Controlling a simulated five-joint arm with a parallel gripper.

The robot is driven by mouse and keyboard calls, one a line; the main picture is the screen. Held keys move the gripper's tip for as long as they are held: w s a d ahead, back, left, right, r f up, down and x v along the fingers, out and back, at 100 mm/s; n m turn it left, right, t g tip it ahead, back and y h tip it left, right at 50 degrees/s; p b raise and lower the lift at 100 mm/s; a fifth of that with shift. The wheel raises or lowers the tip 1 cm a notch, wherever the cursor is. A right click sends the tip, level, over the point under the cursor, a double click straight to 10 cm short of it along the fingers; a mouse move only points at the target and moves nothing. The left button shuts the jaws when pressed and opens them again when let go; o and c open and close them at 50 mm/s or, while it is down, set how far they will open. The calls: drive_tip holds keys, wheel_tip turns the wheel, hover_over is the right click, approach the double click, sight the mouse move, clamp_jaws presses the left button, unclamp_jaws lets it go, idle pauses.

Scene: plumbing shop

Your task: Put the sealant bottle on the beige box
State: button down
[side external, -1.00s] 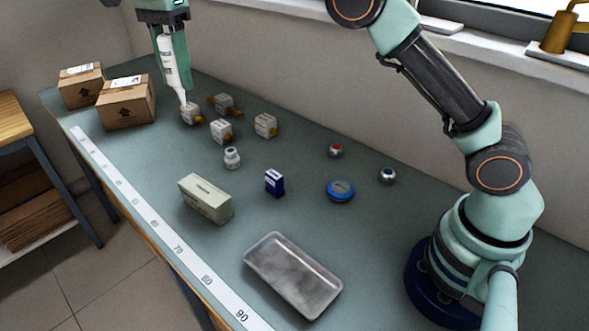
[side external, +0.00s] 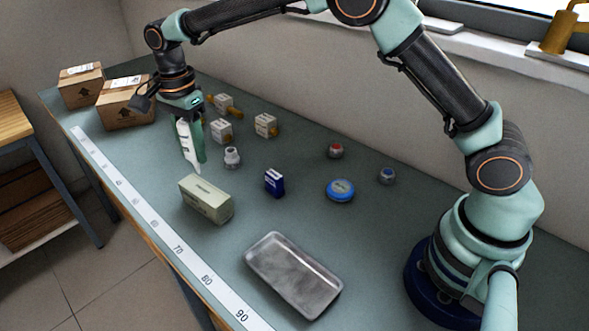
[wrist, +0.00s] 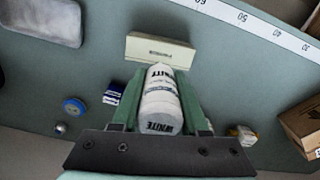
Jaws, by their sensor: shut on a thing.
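The sealant bottle (side external: 186,144) is white with a pointed nozzle and hangs nozzle-down in my gripper (side external: 193,138). My gripper is shut on it, with a green finger along its side. In the wrist view the bottle (wrist: 160,103) lies between the two green fingers, its printed label showing. The beige box (side external: 206,199) lies on the bench just below and to the right of the nozzle tip. In the wrist view the box (wrist: 160,50) is just beyond the bottle. In the side view the nozzle tip is close to the box's far left end; I cannot tell whether they touch.
A small white jar (side external: 232,157) stands close right of my gripper. A blue box (side external: 274,182), a blue tape roll (side external: 341,189) and a metal tray (side external: 292,274) are farther right. Small white boxes (side external: 265,125) and cardboard boxes (side external: 126,105) stand behind.

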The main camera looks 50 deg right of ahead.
sight(196, 166)
drive_tip(key=shift+f, duration=2.25)
drive_tip(key=shift+f, duration=0.1)
drive_tip(key=shift+c, duration=2.1)
unclamp_jaws()
